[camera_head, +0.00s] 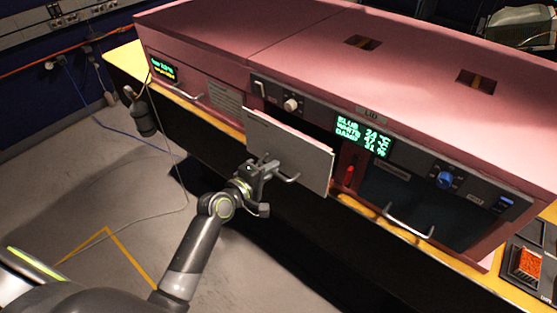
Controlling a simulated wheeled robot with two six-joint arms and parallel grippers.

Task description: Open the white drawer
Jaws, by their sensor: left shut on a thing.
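The white drawer (305,153) has a flat pale front panel and stands out from the face of the pink foam enclosure (225,65). A dark opening shows behind its upper right edge. A metal handle (288,179) is on the panel's lower part. My left gripper (264,172) is at this handle, shut on it, in front of the panel. The fingertips are small and partly merge with the handle. My right gripper is not in view.
A blue-knob panel (445,180) and a dark door with a metal handle (408,222) are right of the drawer. A small display (363,133) is above. A yellow-edged bench (122,65) carries the enclosure. An orange-topped device (529,263) sits at far right.

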